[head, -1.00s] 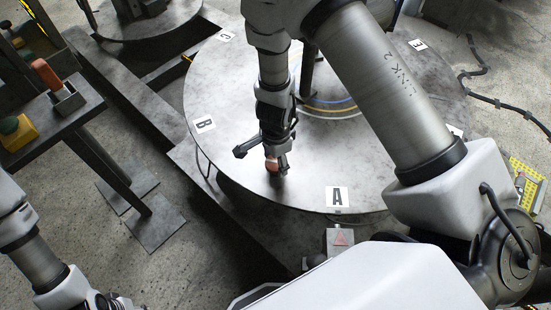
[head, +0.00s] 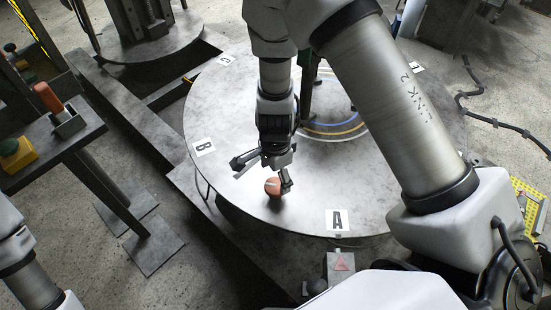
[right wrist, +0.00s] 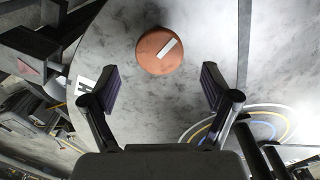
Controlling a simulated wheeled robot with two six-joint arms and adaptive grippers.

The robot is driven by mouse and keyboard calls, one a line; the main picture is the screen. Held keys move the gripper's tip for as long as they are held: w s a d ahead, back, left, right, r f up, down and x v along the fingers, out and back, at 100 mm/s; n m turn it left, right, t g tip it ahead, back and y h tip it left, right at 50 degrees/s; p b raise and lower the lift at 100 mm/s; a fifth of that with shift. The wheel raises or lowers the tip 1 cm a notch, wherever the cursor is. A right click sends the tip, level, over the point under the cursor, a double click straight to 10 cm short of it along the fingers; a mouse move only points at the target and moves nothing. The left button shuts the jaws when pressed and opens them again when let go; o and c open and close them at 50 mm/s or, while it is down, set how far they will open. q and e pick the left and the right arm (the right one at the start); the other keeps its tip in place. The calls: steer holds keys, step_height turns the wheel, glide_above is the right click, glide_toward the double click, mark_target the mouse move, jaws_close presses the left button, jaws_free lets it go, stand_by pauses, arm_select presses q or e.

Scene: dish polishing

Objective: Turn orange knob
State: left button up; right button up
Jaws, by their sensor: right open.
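The orange knob (head: 272,187) is round with a white bar mark on top. My right gripper (head: 264,172) is open and empty, close above the knob. In the right wrist view its two fingers (right wrist: 158,88) are spread, with the knob ahead between and beyond their tips. My left arm shows only at the lower left edge; its gripper is out of the picture.
A box with a red triangle (head: 341,263) stands below the front rim. A side stand at left holds an orange-handled object (head: 47,97) and a yellow box with a green button (head: 17,153).

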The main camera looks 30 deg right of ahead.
mark_target(276, 185)
step_height(276, 185, up, 8)
steer(key=shift+f, duration=0.25)
